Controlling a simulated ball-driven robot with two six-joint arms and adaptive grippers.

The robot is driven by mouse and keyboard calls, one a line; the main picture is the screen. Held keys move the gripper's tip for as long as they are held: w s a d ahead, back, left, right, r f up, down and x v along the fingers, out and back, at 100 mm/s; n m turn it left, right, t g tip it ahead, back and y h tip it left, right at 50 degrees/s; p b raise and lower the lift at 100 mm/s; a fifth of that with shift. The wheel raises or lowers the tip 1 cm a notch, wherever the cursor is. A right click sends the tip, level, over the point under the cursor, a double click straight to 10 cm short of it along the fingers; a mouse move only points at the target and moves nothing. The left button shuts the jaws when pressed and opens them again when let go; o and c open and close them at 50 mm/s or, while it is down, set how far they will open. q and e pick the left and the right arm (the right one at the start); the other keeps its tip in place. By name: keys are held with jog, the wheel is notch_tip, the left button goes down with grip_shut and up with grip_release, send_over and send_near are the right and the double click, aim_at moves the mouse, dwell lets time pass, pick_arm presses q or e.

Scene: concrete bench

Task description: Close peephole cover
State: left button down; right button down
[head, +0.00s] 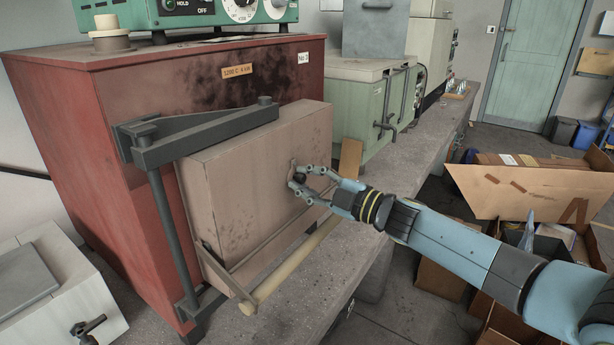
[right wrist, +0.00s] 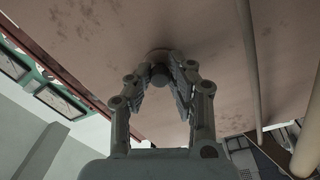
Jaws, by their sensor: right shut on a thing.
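The furnace door (head: 256,182) is a thick pale block hung on dark hinge bars on a red furnace (head: 150,110). It stands a little away from the furnace front. The peephole cover (head: 293,166) is a small piece near the middle of the door face, partly hidden by my fingers. My right gripper (head: 299,180) is at the door face, its fingers around a small dark knob. In the right wrist view, the knob (right wrist: 159,74) sits between the fingers, against a round pale part of the cover (right wrist: 158,54). My left gripper is not in view.
A wooden handle bar (head: 290,268) runs along the door's lower edge. A green box furnace (head: 368,105) stands behind on the concrete bench (head: 420,140). Cardboard boxes (head: 530,190) stand on the floor at right, near my arm. A white unit (head: 60,295) is at front left.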

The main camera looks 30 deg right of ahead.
jog(key=shift+f, duration=0.1)
jog(key=c, duration=1.2)
grip_release()
jog(key=shift+o, duration=0.2)
jog(key=v, duration=1.2)
